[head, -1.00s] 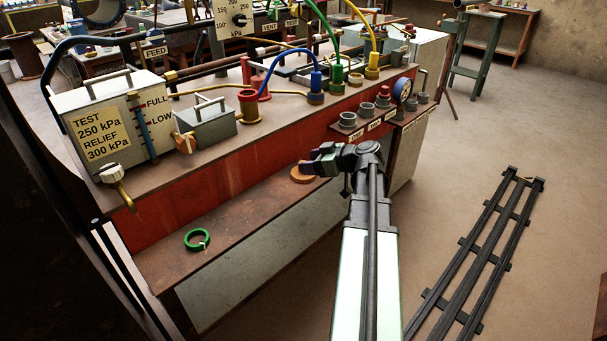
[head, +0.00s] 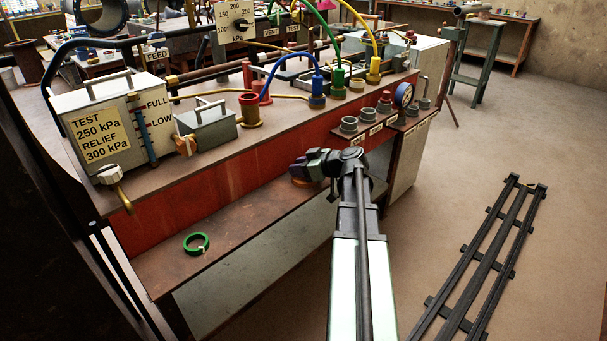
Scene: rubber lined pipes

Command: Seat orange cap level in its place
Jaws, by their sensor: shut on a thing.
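My gripper (head: 309,166) is over the lower shelf along the front of the bench. Its dark fingers are shut on an orange-brown round piece, taken as the orange cap (head: 303,184). Only the cap's lower edge shows below the fingers; the rest is hidden by them. I cannot tell whether the cap touches the shelf or is just above it. The cap's place cannot be told for certain. A row of round grey fittings (head: 349,125) stands on the labelled ledge, up and right of my gripper; one carries a red piece (head: 384,105).
A green ring (head: 196,243) lies on the lower shelf (head: 225,231). A dark rail frame (head: 484,250) lies on the floor.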

